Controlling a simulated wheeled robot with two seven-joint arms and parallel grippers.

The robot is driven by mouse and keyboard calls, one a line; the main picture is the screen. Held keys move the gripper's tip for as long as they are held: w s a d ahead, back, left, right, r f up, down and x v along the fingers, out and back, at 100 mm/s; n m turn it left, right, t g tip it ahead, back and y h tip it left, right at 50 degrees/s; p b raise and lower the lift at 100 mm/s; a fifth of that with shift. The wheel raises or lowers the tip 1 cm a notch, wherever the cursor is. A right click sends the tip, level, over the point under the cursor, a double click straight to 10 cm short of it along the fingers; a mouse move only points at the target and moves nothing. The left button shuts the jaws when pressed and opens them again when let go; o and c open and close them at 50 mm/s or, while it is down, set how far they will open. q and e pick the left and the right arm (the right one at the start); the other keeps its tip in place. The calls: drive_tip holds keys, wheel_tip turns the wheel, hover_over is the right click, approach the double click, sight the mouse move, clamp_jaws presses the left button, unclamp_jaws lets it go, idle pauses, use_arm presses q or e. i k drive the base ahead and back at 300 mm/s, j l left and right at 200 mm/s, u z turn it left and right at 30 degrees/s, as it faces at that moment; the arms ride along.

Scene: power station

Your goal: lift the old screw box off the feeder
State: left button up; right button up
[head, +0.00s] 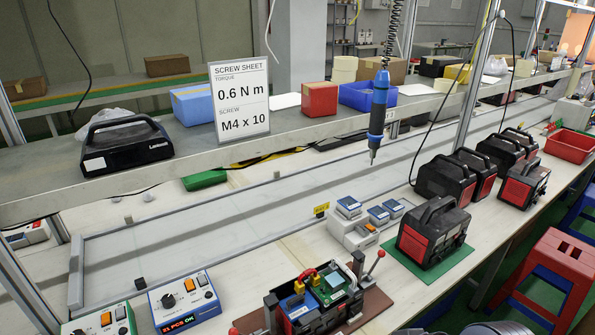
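A white feeder (347,236) stands on the workbench right of the picture's centre, with a small grey panel and an orange button on its front right. A small box with a blue-grey top (349,205) appears to rest on the feeder's back part. Two similar small boxes, one nearer (379,215) and one farther (393,207), are just right of the feeder. I cannot read their labels. Neither of my grippers shows in the head view.
A black and red power station (432,235) stands on a green mat right of the feeder. An open unit (318,297) sits in front. A blue screwdriver (378,110) hangs above. A sign (241,100) reads 0.6 N m, M4 x 10. The bench left of the feeder is mostly clear.

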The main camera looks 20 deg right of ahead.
sight(350, 207)
drive_tip(key=l+u, duration=0.25)
drive_tip(key=l, duration=0.55)
drive_tip(key=l+u, duration=0.25)
drive_tip(key=l, duration=0.55)
drive_tip(key=l+u, duration=0.3)
drive_tip(key=l, duration=0.5)
drive_tip(key=l+u, duration=0.25)
drive_tip(key=l, duration=0.55)
